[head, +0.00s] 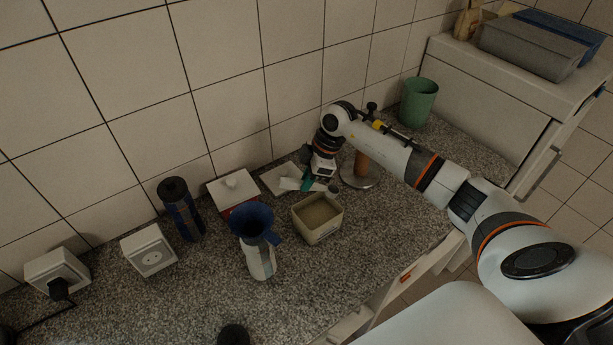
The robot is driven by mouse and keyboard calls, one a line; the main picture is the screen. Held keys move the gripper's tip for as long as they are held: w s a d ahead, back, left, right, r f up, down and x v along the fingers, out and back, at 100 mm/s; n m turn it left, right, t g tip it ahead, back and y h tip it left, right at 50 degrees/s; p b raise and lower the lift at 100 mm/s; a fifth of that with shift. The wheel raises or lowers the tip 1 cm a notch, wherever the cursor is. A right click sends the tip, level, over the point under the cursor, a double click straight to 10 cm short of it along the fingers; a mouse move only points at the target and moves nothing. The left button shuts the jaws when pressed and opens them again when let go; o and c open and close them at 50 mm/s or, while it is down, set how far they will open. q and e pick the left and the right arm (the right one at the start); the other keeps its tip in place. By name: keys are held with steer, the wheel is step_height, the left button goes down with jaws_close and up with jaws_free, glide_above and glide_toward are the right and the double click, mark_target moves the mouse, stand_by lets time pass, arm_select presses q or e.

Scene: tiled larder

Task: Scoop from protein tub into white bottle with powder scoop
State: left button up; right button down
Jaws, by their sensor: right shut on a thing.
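The protein tub (330,230) is a cream, open box on the counter, with tan powder inside. The white bottle (262,265) stands upright to its left, with a blue funnel (252,222) in its mouth. My right gripper (316,182) is just behind the tub, at its far rim. It is shut on a small teal piece, which appears to be the powder scoop (307,184). The scoop's bowl is too small and hidden to make out. My left gripper is not in view.
A dark blue canister (181,210) and a red-and-white box (234,190) stand behind the bottle. A round-based stand with a brown post (361,165) is close right of my gripper. A green cup (417,103) is farther right. The front counter is mostly clear.

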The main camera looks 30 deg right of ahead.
mark_target(318, 186)
steer(key=shift+s+d+f+y+b, duration=0.1)
steer(key=shift+f+y+b, duration=0.1)
steer(key=shift+f+b, duration=0.4)
steer(key=shift+s+d+f+y+b, duration=0.1)
steer(key=shift+f+y+b, duration=0.2)
steer(key=shift+b, duration=0.45)
steer(key=f+b, duration=0.1)
steer(key=b, duration=0.1)
steer(key=f+t+y+b, duration=0.1)
steer(key=f+b, duration=0.1)
steer(key=b, duration=0.1)
steer(key=shift+s+d+f, duration=0.1)
steer(key=shift+s+d, duration=0.05)
steer(key=shift+d, duration=0.25)
steer(key=shift+f+b, duration=1.05)
steer(key=shift+f, duration=1.2)
steer(key=shift+r, duration=0.1)
